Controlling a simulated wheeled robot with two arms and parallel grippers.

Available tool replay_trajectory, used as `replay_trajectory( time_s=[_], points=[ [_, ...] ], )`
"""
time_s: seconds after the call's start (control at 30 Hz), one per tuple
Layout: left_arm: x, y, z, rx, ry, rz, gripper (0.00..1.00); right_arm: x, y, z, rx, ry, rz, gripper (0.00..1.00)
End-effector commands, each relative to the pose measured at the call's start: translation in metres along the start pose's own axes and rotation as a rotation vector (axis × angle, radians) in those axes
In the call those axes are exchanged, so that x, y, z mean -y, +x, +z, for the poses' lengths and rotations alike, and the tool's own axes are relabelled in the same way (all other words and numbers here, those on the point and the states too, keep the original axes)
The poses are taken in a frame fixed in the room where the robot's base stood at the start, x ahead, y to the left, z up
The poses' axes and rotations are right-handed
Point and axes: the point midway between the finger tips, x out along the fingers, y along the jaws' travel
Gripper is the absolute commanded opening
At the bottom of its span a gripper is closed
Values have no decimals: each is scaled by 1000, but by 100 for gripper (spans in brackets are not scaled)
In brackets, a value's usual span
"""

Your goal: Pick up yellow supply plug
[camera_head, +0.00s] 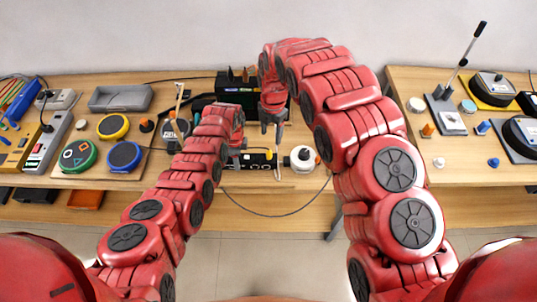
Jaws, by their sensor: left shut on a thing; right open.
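A small yellow piece (268,155), which looks like the yellow supply plug, shows at the black strip-like device (258,161) near the table's front edge. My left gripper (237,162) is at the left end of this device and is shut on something. Its own arm hides most of the jaws, so I cannot tell exactly what it holds. My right gripper (278,145) points down from above, open, close to the yellow piece and slightly to its right. I cannot tell whether it touches it.
A white round container (303,157) stands just right of the device. A black box (236,88) is behind. A thin dark cable (275,215) hangs in front of the table. Round pads (124,156) and a grey tray (121,98) lie left. Another table with levers stands right.

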Motion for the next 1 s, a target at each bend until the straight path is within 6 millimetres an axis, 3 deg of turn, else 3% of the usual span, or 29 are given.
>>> replay_trajectory(
  time_s=[0.17, 0.5, 0.67, 1.0],
  points=[
    [0, 0, 0, 0, 0, 0, 0, -1, 5, -1, 32, -56, -16, 60],
    [0, 0, 0, 0, 0, 0, 0, 0, 60, 0, 29, -55, -18, 60],
    [0, 0, 0, 0, 0, 0, 0, -3, 70, 1, 32, -55, -13, 60],
    [0, 0, 0, 0, 0, 0, 0, -6, 107, 1, 31, -54, -14, 60]
  ],
)
